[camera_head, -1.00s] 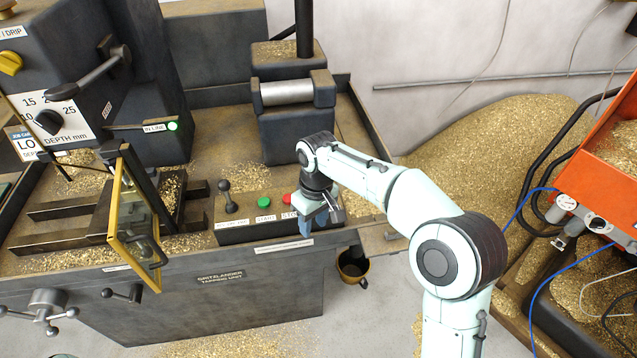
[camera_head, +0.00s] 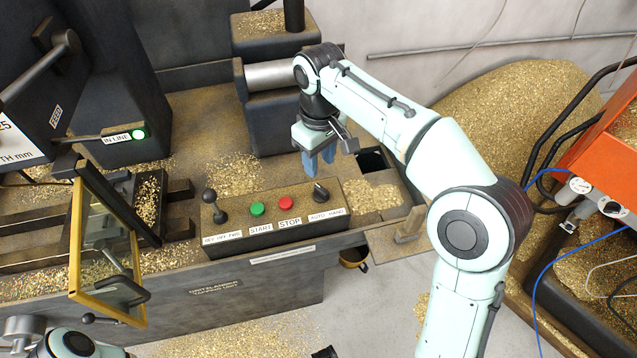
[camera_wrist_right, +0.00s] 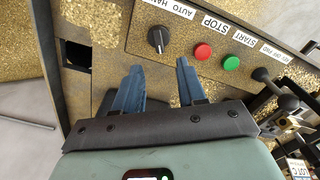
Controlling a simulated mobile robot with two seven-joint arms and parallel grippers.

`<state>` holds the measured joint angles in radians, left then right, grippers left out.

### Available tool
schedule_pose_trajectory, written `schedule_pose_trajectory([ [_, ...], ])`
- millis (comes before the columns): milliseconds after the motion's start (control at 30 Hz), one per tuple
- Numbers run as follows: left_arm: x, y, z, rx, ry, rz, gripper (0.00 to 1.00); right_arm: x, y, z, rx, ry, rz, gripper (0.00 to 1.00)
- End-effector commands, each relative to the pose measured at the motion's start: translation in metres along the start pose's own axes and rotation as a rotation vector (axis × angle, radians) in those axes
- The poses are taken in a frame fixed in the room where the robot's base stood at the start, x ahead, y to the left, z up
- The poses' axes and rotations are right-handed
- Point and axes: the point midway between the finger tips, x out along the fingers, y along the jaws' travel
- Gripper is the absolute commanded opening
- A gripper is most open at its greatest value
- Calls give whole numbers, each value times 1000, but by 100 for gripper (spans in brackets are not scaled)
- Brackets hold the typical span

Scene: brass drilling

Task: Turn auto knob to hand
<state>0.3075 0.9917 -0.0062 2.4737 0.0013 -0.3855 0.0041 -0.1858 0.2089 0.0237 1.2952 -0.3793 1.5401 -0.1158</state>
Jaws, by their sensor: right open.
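The black AUTO/HAND knob (camera_head: 320,192) sits at the right end of the control box (camera_head: 270,240), above its "AUTO HAND" label.
A red STOP button (camera_head: 286,203), green START button (camera_head: 257,209) and black lever (camera_head: 213,205) stand left of the knob. A yellow-framed guard (camera_head: 76,240) stands further left. Brass chips cover much of the bench.

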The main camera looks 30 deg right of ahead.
Motion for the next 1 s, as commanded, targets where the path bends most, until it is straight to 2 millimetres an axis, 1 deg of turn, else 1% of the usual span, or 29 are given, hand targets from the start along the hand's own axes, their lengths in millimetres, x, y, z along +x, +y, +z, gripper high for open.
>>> schedule_pose_trajectory([
  [33, 6, -3, 1, -1, -3, -1, 43, 16, 0, 2, 1, -6, -1, 40],
  [100, 10, -4, 1, -1, -4, -1, 43, 31, 0, 1, 0, -6, -1, 40],
  [300, 18, -7, 2, -2, -6, -2, 43, 67, 0, 1, 1, -4, -1, 40],
  [400, 20, -8, 2, -2, -7, -2, 43, 78, 0, 0, 1, -3, -1, 40],
  [567, 21, -8, 2, -2, -7, -2, 43, 87, 0, 0, 0, -1, -1, 40],
  [833, 21, -8, 2, -2, -7, -2, 43, 88, 0, 0, 1, 0, -1, 40],
  [867, 21, -8, 2, -2, -7, -2, 43, 88, 0, 0, 1, 0, -1, 37],
  [900, 21, -8, 2, -2, -7, -2, 43, 88, 0, 0, 1, 0, -1, 24],
  [967, 21, -8, 2, -2, -7, -2, 43, 88, 0, 0, 1, 0, -1, 5],
  [1000, 21, -8, 2, -2, -7, -2, 43, 88, 0, 0, 0, 0, -1, 0],
])
